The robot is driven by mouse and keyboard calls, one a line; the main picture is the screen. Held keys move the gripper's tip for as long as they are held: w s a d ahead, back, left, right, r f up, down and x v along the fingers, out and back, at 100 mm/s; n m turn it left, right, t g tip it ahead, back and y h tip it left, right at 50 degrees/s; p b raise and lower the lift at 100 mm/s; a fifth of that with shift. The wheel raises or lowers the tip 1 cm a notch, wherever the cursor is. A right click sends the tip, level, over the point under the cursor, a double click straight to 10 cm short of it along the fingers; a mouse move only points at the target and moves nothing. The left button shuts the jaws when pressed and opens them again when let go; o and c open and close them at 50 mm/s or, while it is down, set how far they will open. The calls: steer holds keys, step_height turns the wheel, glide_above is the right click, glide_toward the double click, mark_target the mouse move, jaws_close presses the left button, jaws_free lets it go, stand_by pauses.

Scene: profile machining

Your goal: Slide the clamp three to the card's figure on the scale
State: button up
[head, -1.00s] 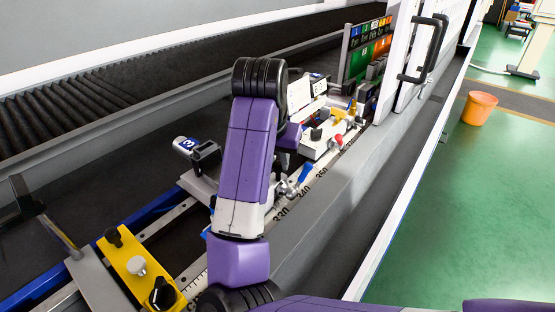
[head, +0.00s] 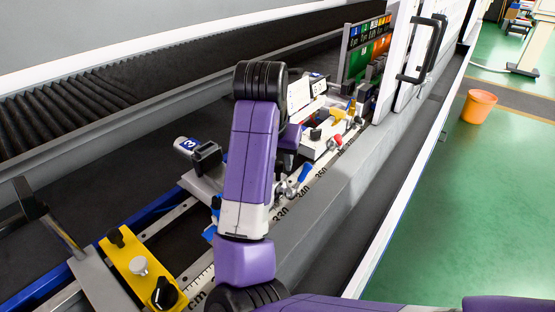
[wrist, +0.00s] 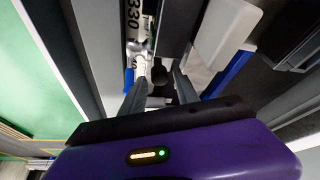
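Clamp three (head: 187,146), marked with a white 3 on blue, sits on the rails just left of my arm in the head view. It has a dark jaw and a grey base. The white scale strip (head: 282,213) runs along the front rail with black figures, 330 to 350 readable. Coloured cards (head: 370,45) stand on a board at the back; their figures are too small to read.
A yellow clamp block (head: 135,268) with black and white knobs stands at the near left. Other clamps with red and yellow levers (head: 335,125) crowd the far rail. A white door with a black handle (head: 425,50) is at right. An orange bin (head: 479,106) stands on the green floor.

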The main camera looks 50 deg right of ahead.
stand_by(0.3)
steer(key=p+v, duration=0.1)
steer(key=v, duration=0.6)
steer(key=shift+s+a+r, duration=0.1)
steer(key=shift+a+r, duration=0.05)
steer(key=shift+r, duration=0.2)
